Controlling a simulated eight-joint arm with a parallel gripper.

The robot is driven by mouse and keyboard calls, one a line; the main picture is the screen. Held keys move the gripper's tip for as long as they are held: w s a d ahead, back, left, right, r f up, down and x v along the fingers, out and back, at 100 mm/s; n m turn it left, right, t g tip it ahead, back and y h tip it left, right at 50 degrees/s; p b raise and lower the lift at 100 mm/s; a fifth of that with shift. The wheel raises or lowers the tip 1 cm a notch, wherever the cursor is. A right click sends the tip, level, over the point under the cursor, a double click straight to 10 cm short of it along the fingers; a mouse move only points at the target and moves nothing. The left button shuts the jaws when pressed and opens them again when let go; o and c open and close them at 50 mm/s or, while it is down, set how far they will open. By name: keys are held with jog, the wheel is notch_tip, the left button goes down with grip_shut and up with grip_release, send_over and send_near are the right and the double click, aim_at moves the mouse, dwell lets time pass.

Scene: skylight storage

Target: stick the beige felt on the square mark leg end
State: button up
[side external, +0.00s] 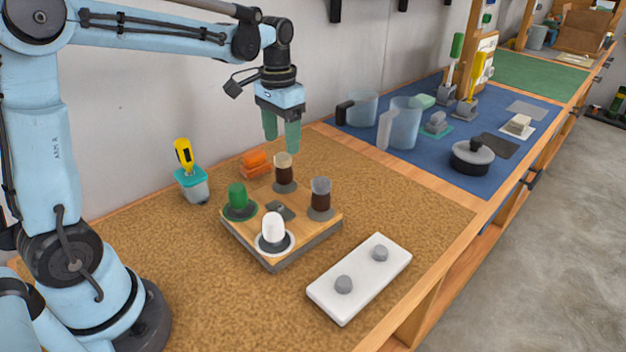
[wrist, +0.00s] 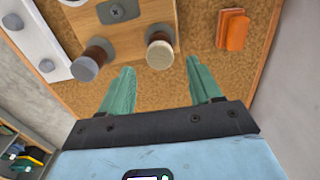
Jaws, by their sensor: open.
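A wooden board (side external: 318,228) lies on the cork mat with several upright legs. The back leg (side external: 284,175) is dark brown with a beige cap on its end; it also shows in the wrist view (wrist: 160,52). The right leg (side external: 320,200) is brown with a grey end. The left leg (side external: 237,196) is green and the front leg (side external: 273,228) is white. I cannot make out a square mark on any leg end. My gripper (side external: 282,148) is open and empty, with green fingers, just above and behind the beige-capped leg. It also shows in the wrist view (wrist: 160,82).
A white tray (side external: 362,283) with two grey round pads lies at the front right. An orange block (side external: 255,162) sits behind the board. A teal-topped container (side external: 192,184) with a yellow-handled tool stands at left. Jugs (side external: 404,122) and a lidded pot (side external: 472,158) stand on the blue mat.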

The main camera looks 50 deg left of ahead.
jog(key=shift+r, duration=1.95)
notch_tip(320, 180, up, 12)
jog(key=s+d+f+t, duration=0.3)
jog(key=s+f, duration=0.2)
jog(key=f, duration=0.3)
jog(key=s+d+f+t, duration=0.4)
jog(key=s+f, duration=0.2)
jog(key=f, duration=0.2)
jog(key=shift+d, duration=0.25)
jog(key=shift+s, duration=0.1)
dwell(1.5)
